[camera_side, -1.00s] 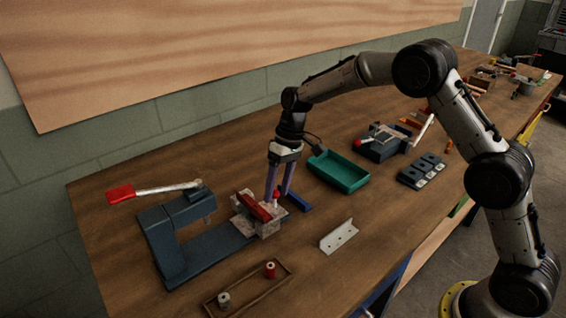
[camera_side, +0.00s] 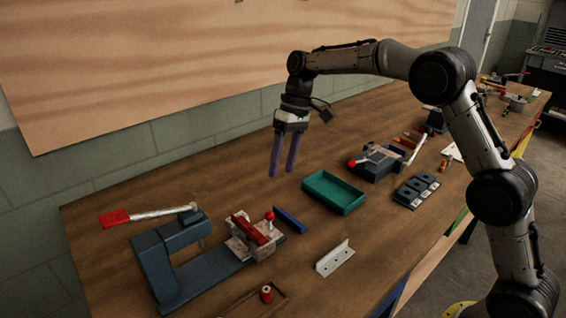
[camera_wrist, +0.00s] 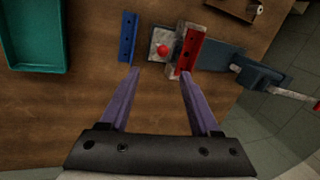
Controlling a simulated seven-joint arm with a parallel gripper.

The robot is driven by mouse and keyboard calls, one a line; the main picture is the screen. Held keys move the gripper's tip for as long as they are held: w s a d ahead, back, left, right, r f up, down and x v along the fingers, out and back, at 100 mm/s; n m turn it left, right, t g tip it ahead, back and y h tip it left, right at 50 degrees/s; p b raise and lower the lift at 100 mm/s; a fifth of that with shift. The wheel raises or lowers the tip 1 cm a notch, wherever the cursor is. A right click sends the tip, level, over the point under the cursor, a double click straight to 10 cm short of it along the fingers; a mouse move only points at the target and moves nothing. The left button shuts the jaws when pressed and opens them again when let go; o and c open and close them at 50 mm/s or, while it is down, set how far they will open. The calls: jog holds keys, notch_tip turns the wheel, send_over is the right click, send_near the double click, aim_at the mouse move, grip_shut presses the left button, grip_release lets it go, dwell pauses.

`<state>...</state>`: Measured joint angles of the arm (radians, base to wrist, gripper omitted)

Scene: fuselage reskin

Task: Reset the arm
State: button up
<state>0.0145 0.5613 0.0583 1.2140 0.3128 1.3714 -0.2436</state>
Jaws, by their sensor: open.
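My gripper (camera_side: 283,172) is open and empty, raised above the bench, with its purple fingers pointing down. In the side view it hangs behind and above the blue strip (camera_side: 290,220). Below it is a blue press-like fixture (camera_side: 205,271) with a red bar (camera_side: 250,230) between pale blocks and a red ball knob (camera_side: 270,215). In the wrist view the open fingers (camera_wrist: 160,74) spread below the red knob (camera_wrist: 162,50), the red bar (camera_wrist: 192,55) and the blue strip (camera_wrist: 127,36). Nothing is between the fingers.
A green tray (camera_side: 335,208) stands right of the fixture and looks empty. A pale angle bracket (camera_side: 335,258) lies in front. A red-handled lever (camera_side: 150,215) sticks out at left. A dark toggle fixture (camera_side: 376,168) and a dark slotted block (camera_side: 416,190) stand further right.

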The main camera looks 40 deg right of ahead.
jog(key=s+d+r+t+h, duration=0.1)
jog(key=s+r+t, duration=0.3)
jog(key=s+r, duration=1.15)
jog(key=s+d+f+t+h, duration=0.1)
jog(key=s+d+f+t, duration=0.15)
jog(key=s, duration=1.05)
jog(key=s+d+f+m+h, duration=0.1)
jog(key=s+d+f, duration=0.1)
jog(key=s+f, duration=0.3)
notch_tip(320, 180, down, 4)
jog(key=shift+s+d+f+m+h, duration=0.1)
jog(key=shift+s+d+m+h, duration=0.1)
jog(key=shift+s+m+h, duration=0.15)
